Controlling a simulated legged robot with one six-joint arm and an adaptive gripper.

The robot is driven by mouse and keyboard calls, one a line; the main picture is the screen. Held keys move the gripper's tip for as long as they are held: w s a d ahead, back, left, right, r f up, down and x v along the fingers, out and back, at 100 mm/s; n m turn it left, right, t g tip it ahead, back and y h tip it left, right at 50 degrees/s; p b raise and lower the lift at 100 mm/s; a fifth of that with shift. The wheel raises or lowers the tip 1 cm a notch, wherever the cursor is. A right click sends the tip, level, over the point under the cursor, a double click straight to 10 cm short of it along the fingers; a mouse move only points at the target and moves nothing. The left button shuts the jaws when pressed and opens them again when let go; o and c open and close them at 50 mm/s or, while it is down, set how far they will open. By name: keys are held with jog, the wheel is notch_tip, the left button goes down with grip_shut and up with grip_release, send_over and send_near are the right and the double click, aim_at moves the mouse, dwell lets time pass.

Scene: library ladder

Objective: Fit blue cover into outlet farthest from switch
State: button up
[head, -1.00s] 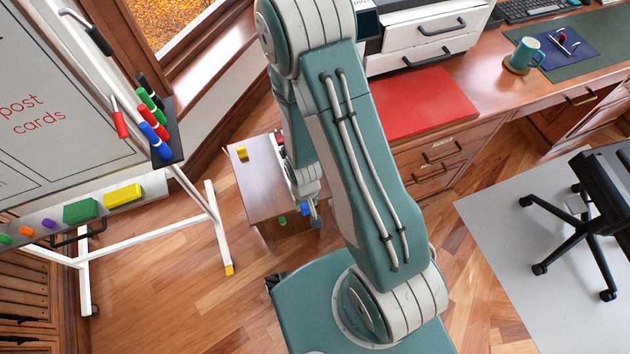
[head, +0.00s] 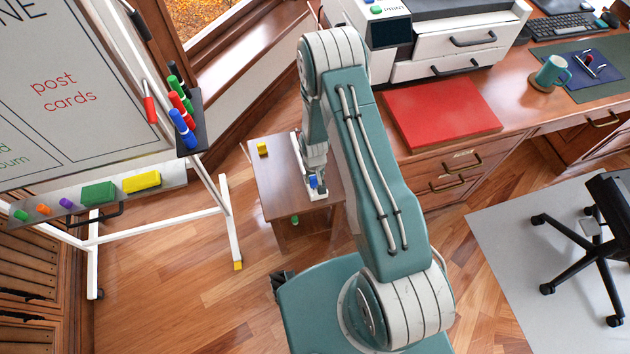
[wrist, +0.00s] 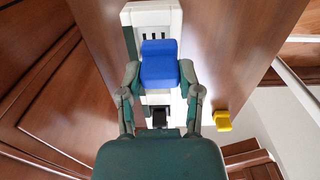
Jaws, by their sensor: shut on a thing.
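A blue cover (wrist: 159,62) is held between the two fingers of my gripper (wrist: 160,75). It also shows in the head view (head: 313,181), over the small wooden table. A white power strip (wrist: 150,13) lies below it on the table. A slotted outlet (wrist: 151,36) shows just beyond the cover, towards the strip's far end. A black part (wrist: 160,117), which looks like the switch, is at the near end by my palm. The cover hides the strip's middle, and I cannot tell whether it touches the strip. My gripper (head: 315,180) is shut on the cover.
A yellow block (wrist: 222,120) lies on the small table (head: 275,190), apart from the strip; it also shows in the head view (head: 262,148). A green piece (head: 295,219) shows at the table's front. A whiteboard stand (head: 226,215) is left, a desk (head: 440,135) right.

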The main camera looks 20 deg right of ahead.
aim_at(316, 182)
notch_tip(316, 182, down, 3)
jog(key=shift+d+r, duration=0.1)
jog(key=shift+r, duration=0.1)
jog(key=shift+c, duration=0.2)
jog(key=shift+d+f, duration=0.25)
jog(key=shift+d, duration=0.3)
grip_shut()
jog(key=o, duration=0.9)
grip_release()
jog(key=shift+a, duration=0.1)
jog(key=shift+c, duration=0.2)
jog(key=shift+a, duration=0.15)
jog(key=shift+a, duration=0.1)
jog(key=shift+r, duration=0.15)
